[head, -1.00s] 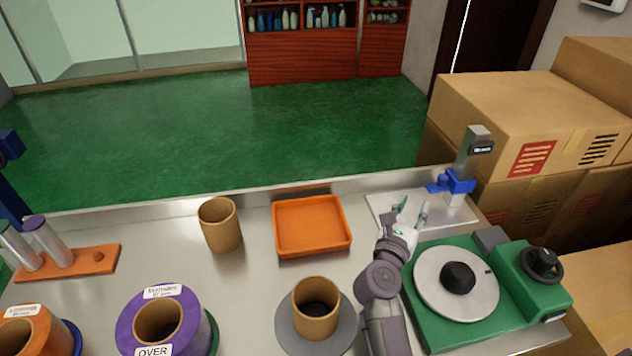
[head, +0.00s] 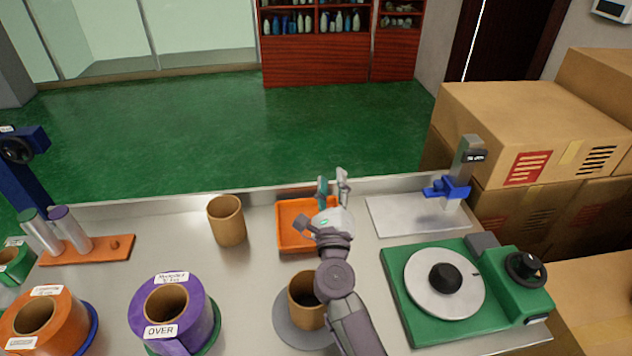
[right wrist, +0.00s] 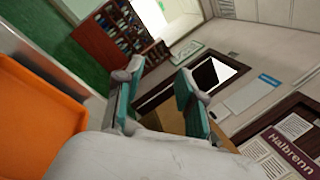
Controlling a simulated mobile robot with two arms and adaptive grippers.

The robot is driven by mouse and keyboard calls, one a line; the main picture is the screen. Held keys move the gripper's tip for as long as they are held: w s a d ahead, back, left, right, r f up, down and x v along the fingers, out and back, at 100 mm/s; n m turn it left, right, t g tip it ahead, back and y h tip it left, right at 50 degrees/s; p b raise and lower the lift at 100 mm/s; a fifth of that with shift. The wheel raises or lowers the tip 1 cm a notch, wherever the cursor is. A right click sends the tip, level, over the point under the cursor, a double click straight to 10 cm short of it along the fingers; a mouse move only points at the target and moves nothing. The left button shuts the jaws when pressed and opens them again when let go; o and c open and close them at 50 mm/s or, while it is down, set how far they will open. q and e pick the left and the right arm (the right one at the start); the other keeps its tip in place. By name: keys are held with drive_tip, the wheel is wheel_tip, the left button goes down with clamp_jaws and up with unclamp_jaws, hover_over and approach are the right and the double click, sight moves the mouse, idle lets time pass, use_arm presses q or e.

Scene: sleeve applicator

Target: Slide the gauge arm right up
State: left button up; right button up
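The height gauge stands at the back right of the bench in the head view, with a grey upright column (head: 466,160) and a small dark display near its top. Its blue gauge arm (head: 448,188) sits low on the column, pointing left above the pale flat base plate (head: 415,217). My right gripper (head: 332,182) is raised over the orange tray, left of the gauge and apart from it. Its teal-padded fingers are spread and empty, as the right wrist view also shows (right wrist: 158,92). My left gripper is not in view.
The orange tray (head: 285,240) lies partly behind my right gripper. A green turntable unit (head: 400,318) is in front of the gauge. Cardboard boxes (head: 490,110) rise behind and right of it. A brown tube (head: 226,222) stands left of the tray.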

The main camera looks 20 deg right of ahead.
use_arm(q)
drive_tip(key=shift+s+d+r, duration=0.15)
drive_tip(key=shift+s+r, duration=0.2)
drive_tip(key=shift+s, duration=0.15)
use_arm(e)
drive_tip(key=shift+s+a+r+n+t+y, duration=0.1)
drive_tip(key=shift+a+r+n+t+y, duration=0.2)
drive_tip(key=shift+a+n+y, duration=0.55)
drive_tip(key=shift+a+r+n+t+y, duration=0.1)
drive_tip(key=shift+a+r+n+y, duration=0.45)
drive_tip(key=shift+a, duration=0.6)
drive_tip(key=shift+f, duration=0.15)
